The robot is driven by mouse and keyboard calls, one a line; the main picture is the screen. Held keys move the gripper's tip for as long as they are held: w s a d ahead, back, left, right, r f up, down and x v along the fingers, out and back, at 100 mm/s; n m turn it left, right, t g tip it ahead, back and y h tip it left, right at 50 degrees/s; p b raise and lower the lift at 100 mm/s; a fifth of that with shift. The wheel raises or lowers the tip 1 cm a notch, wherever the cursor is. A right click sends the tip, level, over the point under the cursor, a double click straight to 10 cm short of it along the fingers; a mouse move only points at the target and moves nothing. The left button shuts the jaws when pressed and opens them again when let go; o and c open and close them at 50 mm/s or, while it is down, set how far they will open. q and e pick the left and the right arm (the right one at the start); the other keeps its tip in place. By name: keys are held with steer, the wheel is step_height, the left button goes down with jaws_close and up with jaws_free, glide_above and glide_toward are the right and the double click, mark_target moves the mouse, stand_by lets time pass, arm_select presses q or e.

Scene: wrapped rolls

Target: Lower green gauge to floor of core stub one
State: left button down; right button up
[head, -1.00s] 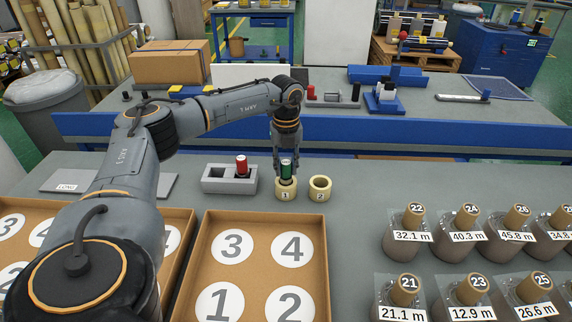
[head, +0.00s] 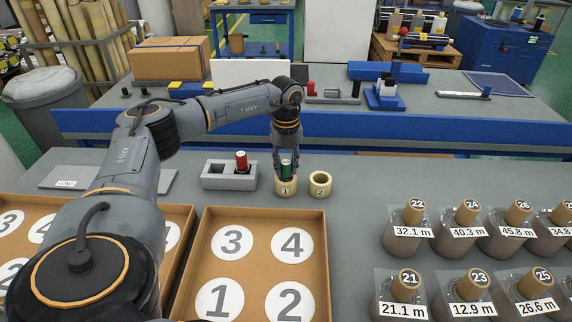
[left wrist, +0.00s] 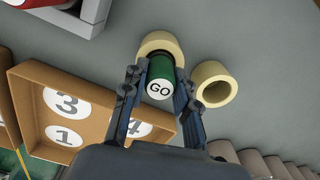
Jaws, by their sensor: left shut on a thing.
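The green gauge (head: 286,169) stands upright between the fingers of my left gripper (head: 286,160). In the left wrist view its "GO" end (left wrist: 159,90) faces the camera, with a gripper finger on each side. Core stub one (head: 286,188), a short cream ring labelled 1, is directly below the gauge. It also shows in the left wrist view (left wrist: 152,43). The gauge's lower end appears within the stub's opening; its bottom and the stub's floor are hidden. Core stub two (head: 320,185) stands apart to the right, empty. My right gripper is not in view.
A grey holder (head: 214,182) with a red gauge (head: 241,161) stands left of the stubs. A cardboard tray (head: 263,214) with numbered circles lies in front. Several wrapped rolls (head: 402,238) with length labels stand at the right. Bare bench lies right of stub two.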

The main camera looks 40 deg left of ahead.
arm_select(q)
steer(key=shift+f, duration=0.1)
steer(key=c, duration=1)
jaws_free()
steer(key=shift+o, duration=0.2)
step_height(320, 180, up, 12)
